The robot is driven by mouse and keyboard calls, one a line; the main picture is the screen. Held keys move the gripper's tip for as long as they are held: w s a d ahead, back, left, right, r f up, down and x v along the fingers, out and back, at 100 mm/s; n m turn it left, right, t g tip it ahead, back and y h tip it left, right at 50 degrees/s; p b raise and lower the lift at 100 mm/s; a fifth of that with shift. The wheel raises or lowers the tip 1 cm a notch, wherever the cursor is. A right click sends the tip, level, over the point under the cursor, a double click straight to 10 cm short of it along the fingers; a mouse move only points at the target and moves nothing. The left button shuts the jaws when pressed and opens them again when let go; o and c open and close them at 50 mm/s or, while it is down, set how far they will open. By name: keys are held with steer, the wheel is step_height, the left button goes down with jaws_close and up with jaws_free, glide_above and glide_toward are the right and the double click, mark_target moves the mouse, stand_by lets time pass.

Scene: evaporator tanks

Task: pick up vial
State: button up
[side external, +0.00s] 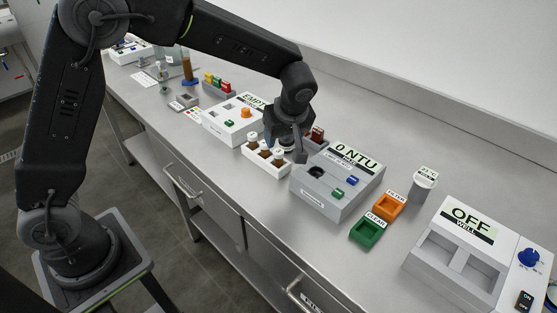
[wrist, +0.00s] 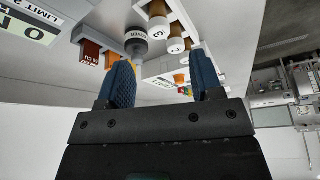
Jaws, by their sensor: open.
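Several brown vials with white caps (side external: 264,146) stand in a white rack (side external: 258,164) on the bench, left of the grey 0 NTU meter. In the wrist view, numbered white caps on brown vials (wrist: 172,27) show at top centre, beyond the fingertips. My gripper (side external: 290,150) is beside the rack, on its far right side, pointing down. In the wrist view my gripper (wrist: 160,82) has its two blue fingers well apart with no vial between them. A grey round labelled cap (wrist: 136,42) shows just beyond the left finger. The arm partly hides the space behind the rack.
The 0 NTU meter (side external: 325,196) stands close on the right. A small rack of red-brown samples (side external: 316,138) is just behind my gripper. The EMPTY box (side external: 228,127) is to the left. Green (side external: 366,231) and orange (side external: 389,207) trays and the OFF well unit (side external: 455,262) lie further right.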

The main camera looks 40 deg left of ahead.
mark_target(279, 153)
steer(key=x, duration=0.8)
steer(key=shift+d+f, duration=0.2)
steer(key=shift+f, duration=0.15)
steer(key=c, duration=1)
step_height(279, 153, up, 9)
steer(key=shift+d, duration=0.1)
steer(key=w+d+m+t+h, duration=0.1)
steer(key=w+d+m, duration=0.1)
steer(key=d+m, duration=0.4)
steer(key=d, duration=0.4)
steer(key=shift+d+r+t+h, duration=0.25)
steer(key=shift+r+t+h, duration=0.05)
steer(key=shift+r+t, duration=0.1)
